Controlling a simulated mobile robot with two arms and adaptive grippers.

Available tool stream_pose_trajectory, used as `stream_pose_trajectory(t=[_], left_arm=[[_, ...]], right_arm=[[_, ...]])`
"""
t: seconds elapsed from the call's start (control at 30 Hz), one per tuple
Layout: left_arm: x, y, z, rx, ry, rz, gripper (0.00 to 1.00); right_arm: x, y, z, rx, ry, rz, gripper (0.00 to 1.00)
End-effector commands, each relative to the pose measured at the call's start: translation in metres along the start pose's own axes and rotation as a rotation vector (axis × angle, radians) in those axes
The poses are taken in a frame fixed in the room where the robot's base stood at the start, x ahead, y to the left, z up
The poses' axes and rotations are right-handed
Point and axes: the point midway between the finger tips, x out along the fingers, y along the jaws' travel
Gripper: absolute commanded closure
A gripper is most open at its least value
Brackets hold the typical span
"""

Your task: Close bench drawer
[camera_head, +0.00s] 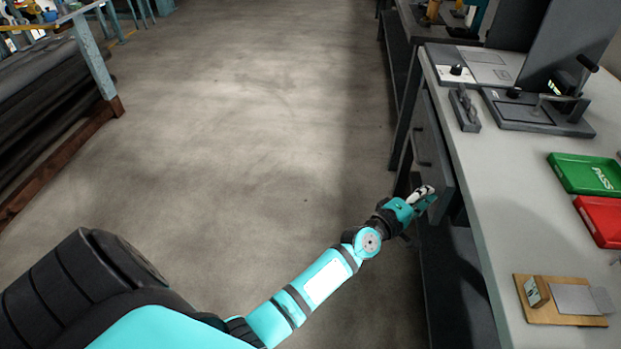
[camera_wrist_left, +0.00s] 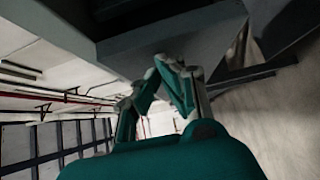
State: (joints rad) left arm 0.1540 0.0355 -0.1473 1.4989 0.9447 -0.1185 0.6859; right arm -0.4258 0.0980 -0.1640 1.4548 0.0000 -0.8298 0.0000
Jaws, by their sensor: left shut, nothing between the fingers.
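The grey bench drawer (camera_head: 431,150) sits under the light worktop at the right, with dark handles on its front. Its near end seems to stand out a little from the bench frame; how far it is open I cannot tell. My left gripper (camera_head: 428,190) is at the near end of the drawer front, shut and empty. In the left wrist view, the fingertips (camera_wrist_left: 164,66) come together close against a grey panel (camera_wrist_left: 195,42), probably the drawer front. Whether they touch it I cannot tell. My right gripper is not in view.
The worktop (camera_head: 510,200) holds a clamp fixture (camera_head: 545,110), a green tray (camera_head: 585,173), a red tray (camera_head: 602,220) and a wooden board (camera_head: 560,312). A rack of grey rolls (camera_head: 50,95) stands at the left. The floor (camera_head: 250,130) between is clear.

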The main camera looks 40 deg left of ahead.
Motion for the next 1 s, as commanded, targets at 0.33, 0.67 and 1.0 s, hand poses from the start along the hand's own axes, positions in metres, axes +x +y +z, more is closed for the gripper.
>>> stream_pose_trajectory(t=[0.33,0.67,1.0], left_arm=[[0.028,0.0,0.028,-0.001,0.0,0.0,1.0],[0.031,0.001,0.032,-0.002,-0.002,0.002,1.0],[0.031,0.002,0.032,-0.003,-0.004,0.004,1.0]], right_arm=[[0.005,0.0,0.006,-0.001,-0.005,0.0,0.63],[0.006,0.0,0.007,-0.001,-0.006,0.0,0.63],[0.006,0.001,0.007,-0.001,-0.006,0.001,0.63]])
